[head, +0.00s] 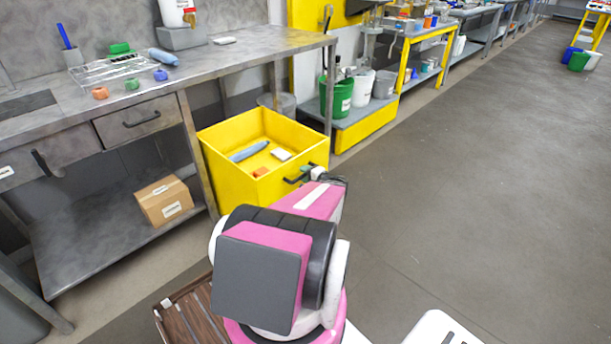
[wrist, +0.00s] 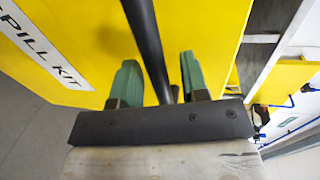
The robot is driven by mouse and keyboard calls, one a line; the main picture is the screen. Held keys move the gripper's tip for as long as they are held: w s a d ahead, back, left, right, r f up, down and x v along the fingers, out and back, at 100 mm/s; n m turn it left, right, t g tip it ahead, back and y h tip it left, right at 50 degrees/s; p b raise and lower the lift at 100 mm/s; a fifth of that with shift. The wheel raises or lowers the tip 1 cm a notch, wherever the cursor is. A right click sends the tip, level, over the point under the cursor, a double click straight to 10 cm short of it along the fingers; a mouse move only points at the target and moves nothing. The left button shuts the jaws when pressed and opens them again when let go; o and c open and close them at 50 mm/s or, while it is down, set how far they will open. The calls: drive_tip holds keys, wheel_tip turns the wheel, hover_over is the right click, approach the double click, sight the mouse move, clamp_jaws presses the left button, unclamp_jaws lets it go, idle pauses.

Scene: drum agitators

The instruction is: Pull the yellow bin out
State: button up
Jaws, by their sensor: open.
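The yellow bin (head: 222,170) stands under and beside the end of the grey bench, with its open top showing. A blue bottle-like thing (head: 249,151), a white block and an orange piece lie inside it. Its front face fills much of the wrist view (wrist: 85,50), with a label reading "PILL KIT". A black bar handle (wrist: 146,40) on that face runs between the two green fingers of my gripper (wrist: 158,75). The fingers are apart, one on each side of the bar, with gaps visible. In the head view, my arm partly hides the handle and the bin's front.
The grey bench (head: 215,58) with drawers stands at the left, its leg close to the bin. A cardboard box (head: 164,201) sits on its lower shelf. A green bucket (head: 337,96) stands on a yellow-fronted platform behind the bin. The floor (head: 470,190) at the right is clear.

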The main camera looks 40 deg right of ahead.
drive_tip(key=v, duration=1)
drive_tip(key=shift+s, duration=0.35)
drive_tip(key=shift+d, duration=0.15)
